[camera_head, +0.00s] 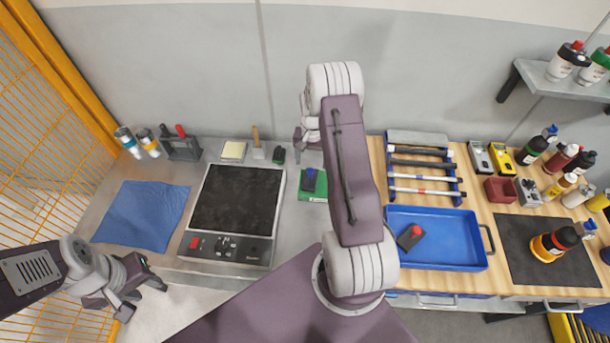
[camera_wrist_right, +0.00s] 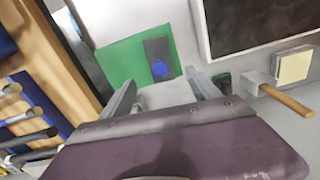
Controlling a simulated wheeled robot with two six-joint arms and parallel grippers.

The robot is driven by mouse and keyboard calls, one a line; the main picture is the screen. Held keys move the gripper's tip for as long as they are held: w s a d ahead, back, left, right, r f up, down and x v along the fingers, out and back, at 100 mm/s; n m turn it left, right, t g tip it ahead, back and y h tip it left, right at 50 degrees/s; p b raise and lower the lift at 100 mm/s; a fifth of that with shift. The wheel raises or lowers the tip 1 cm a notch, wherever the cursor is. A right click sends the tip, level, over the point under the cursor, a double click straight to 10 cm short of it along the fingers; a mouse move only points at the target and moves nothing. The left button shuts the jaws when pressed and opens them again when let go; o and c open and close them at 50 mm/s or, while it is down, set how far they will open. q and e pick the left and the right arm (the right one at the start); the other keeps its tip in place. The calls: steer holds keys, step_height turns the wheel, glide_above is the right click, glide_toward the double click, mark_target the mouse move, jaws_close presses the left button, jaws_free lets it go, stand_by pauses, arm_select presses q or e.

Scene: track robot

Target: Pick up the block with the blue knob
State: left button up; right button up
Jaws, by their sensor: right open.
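The dark block with the blue knob (camera_head: 309,181) stands on a green mat (camera_head: 318,199) at the middle of the bench. In the right wrist view the block (camera_wrist_right: 155,49) has its round blue knob facing the camera, and the green mat (camera_wrist_right: 115,62) lies under it. My right gripper (camera_head: 303,143) is behind the block in the head view, partly hidden by my arm. In the right wrist view its two fingers (camera_wrist_right: 160,92) are apart and empty, with the knob just beyond the gap. My left gripper (camera_head: 138,299) is at the lower left, away from the block; its jaw gap is unclear.
A block with a red knob (camera_head: 410,236) lies in a blue tray (camera_head: 455,253). A black-topped plate device (camera_head: 226,250) stands left of the green mat. A blue cloth (camera_head: 145,213) is further left. A rack of rods (camera_head: 420,170) and bottles are at right.

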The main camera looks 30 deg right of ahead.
mark_target(311, 169)
steer(key=shift+a, duration=0.1)
step_height(311, 169, down, 3)
steer(key=shift+f+p, duration=0.15)
steer(key=shift+p, duration=0.35)
steer(key=shift+f, duration=0.45)
steer(key=f, duration=0.2)
steer(key=f+p, duration=0.1)
steer(key=f, duration=0.1)
steer(key=shift+s+a+p, duration=0.15)
steer(key=shift+a+p, duration=0.05)
steer(key=shift+p, duration=0.1)
steer(key=shift+d+f, duration=0.1)
steer(key=shift+f, duration=0.25)
steer(key=shift+r, duration=0.1)
jaws_close()
